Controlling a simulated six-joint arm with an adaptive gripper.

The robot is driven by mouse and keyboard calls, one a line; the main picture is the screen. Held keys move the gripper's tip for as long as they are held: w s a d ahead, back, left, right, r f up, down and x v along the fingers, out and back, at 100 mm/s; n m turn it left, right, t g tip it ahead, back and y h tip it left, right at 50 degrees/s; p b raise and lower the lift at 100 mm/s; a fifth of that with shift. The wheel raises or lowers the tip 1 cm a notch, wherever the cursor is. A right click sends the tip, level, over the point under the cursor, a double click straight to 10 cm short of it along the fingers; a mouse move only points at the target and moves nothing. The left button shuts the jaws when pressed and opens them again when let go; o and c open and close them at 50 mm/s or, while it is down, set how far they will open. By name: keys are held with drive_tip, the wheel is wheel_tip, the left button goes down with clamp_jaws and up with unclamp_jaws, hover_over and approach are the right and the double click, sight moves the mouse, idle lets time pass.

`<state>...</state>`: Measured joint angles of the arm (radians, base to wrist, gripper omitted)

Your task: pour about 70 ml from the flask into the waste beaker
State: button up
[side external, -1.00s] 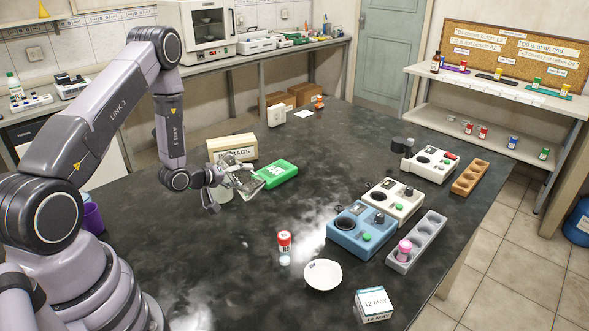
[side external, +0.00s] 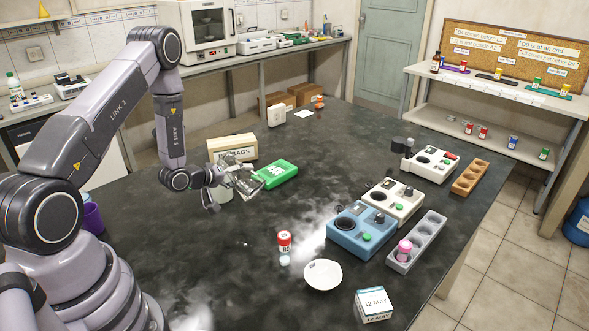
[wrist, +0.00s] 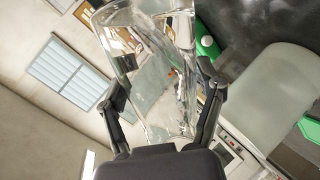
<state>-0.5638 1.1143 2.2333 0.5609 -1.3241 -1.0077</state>
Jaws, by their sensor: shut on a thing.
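My gripper (side external: 218,190) is shut on a clear glass flask (side external: 243,181) above the left middle of the dark bench. In the wrist view, the flask (wrist: 152,75) sits between my two fingers (wrist: 160,105) and looks strongly tilted. Its liquid level is hard to read through the glass. A pale grey-green cylinder, apparently the waste beaker (wrist: 268,95), stands close by at the right of the wrist view. In the side view a pale vessel (side external: 224,195) shows partly behind my gripper. I cannot tell whether liquid is flowing.
A red-and-white bottle (side external: 285,241), a white dish (side external: 323,274) and a blue instrument (side external: 361,230) are nearer the front and right. The bench's middle is mostly clear.

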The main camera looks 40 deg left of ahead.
sight(237, 188)
drive_tip(key=shift+f, duration=0.1)
drive_tip(key=shift+f, duration=0.15)
drive_tip(key=shift+a+r+m+y, duration=0.15)
drive_tip(key=shift+r+m+y, duration=0.15)
drive_tip(key=shift+m+y, duration=0.4)
drive_tip(key=f+m+y, duration=0.1)
drive_tip(key=d+f+m+g, duration=0.1)
drive_tip(key=f, duration=0.1)
drive_tip(key=shift+f+y, duration=0.15)
drive_tip(key=shift+y, duration=0.25)
drive_tip(key=shift+w+d+m+y, duration=0.15)
drive_tip(key=shift+d+m+y, duration=0.4)
drive_tip(key=shift+m, duration=0.35)
drive_tip(key=shift+d+f+m+y, duration=0.15)
drive_tip(key=shift+m+y, duration=0.35)
drive_tip(key=shift+y, duration=0.05)
drive_tip(key=shift+d+f+m+y, duration=0.1)
drive_tip(key=shift+f+m+y, duration=0.05)
drive_tip(key=shift+m+y, duration=0.35)
drive_tip(key=shift+w, duration=0.1)
